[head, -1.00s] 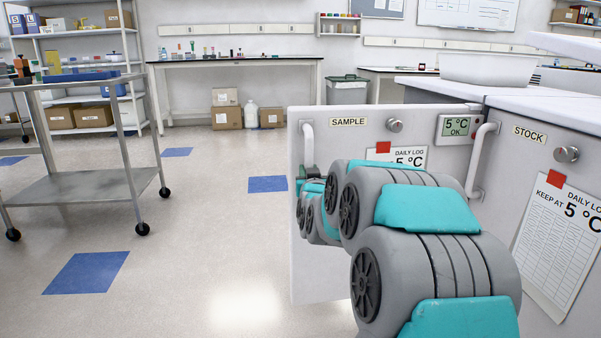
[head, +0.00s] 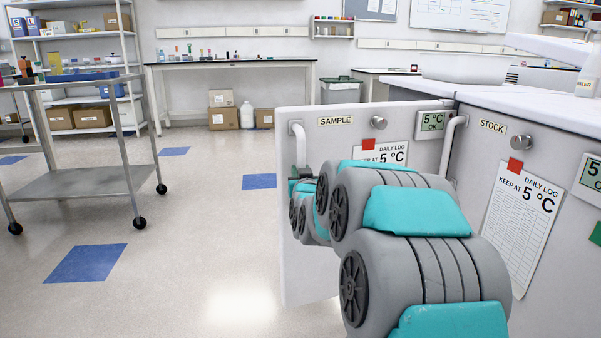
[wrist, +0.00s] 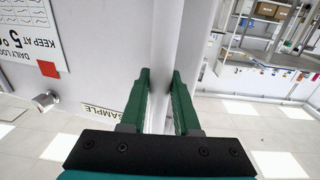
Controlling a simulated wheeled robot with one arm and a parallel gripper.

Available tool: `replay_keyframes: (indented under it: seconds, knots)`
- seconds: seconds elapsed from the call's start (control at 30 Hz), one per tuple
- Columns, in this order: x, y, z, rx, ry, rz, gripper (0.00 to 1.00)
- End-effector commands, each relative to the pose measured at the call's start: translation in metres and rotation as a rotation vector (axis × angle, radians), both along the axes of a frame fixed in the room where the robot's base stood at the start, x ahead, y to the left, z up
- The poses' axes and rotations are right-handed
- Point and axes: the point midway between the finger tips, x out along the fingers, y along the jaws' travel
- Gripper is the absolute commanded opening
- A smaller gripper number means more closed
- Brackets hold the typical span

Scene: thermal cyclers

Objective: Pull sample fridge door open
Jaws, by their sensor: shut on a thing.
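The sample fridge door (head: 330,147) is white, with a SAMPLE label, a round knob, a daily log sheet and a 5 °C display. It stands open, its free left edge out over the floor. Its upright white handle (head: 299,145) is near that edge. In the wrist view, the green fingers of my gripper (wrist: 160,80) lie on both sides of the handle bar (wrist: 161,40) and are shut on it. My arm hides the lower right of the door and most of the gripper in the head view.
The stock fridge door (head: 478,150) stands at right, its handle (head: 449,145) close to the sample door's right edge. A metal cart (head: 95,182) is at left. Floor between cart and door is clear. Boxes and a bin (head: 340,90) are at the back.

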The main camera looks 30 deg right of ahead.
Motion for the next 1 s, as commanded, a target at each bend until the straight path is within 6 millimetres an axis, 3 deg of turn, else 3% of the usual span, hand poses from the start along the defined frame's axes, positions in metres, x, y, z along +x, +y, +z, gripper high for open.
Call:
replay_keyframes:
  seconds: [0.07,0.1,0.33,0.73,1.0]
  knots:
    - [0.000,0.001,0.000,-0.001,0.000,0.003,0.00]
    - [0.000,0.001,0.000,-0.001,0.000,0.003,0.32]
    - [0.000,0.001,0.000,0.000,0.001,0.002,0.58]
    - [-0.003,0.002,0.000,0.000,0.001,0.001,0.59]
    - [-0.028,0.014,0.000,0.001,0.003,0.002,0.59]
